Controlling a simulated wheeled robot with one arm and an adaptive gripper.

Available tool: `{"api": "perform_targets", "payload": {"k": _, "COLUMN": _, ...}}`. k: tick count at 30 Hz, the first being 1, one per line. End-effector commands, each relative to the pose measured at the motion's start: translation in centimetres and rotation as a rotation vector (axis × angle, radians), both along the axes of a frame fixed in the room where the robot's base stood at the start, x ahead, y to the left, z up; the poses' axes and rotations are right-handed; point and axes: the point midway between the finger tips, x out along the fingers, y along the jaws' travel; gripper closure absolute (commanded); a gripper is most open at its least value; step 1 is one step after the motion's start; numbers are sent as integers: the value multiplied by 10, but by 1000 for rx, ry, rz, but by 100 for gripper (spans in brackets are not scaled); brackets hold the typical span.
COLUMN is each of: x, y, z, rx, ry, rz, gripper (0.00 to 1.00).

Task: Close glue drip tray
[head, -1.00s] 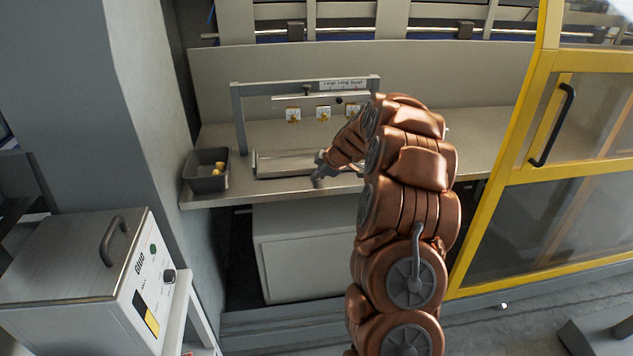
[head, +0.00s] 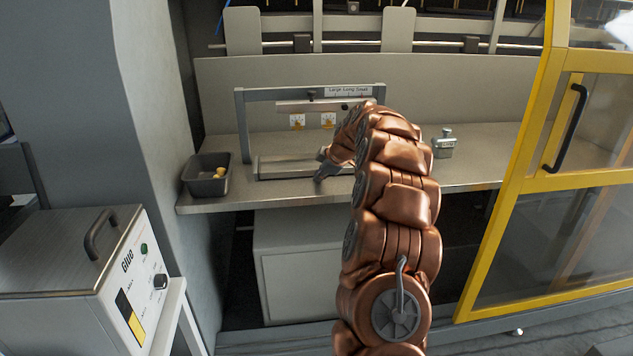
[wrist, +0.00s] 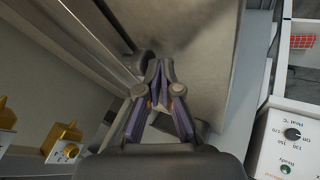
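The glue drip tray appears to be the long, low metal trough (head: 290,166) on the counter, under the grey frame with the glue heads. My gripper (head: 321,177) is at its right end, low over the front of the counter; my arm hides part of that end. In the wrist view the gripper's fingertips (wrist: 160,66) are together, with no object clearly seen between them. A dark rounded piece (wrist: 143,57) lies beside or just beyond the tips. A long metal edge, likely the trough (wrist: 92,38), runs along the left. I cannot tell whether the gripper touches the tray.
A small metal device (head: 443,144) stands to the right of my arm. The glue unit (head: 75,270) is at front left, and a yellow-framed door (head: 530,160) at right. The right counter is mostly clear.

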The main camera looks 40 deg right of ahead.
Motion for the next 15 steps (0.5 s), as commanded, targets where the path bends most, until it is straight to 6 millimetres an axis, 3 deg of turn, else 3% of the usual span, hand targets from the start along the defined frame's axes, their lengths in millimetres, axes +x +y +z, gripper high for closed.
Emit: {"api": "perform_targets", "payload": {"k": 15, "x": -5, "y": 2, "z": -1, "rx": -5, "ry": -4, "rz": -4, "gripper": 100}}
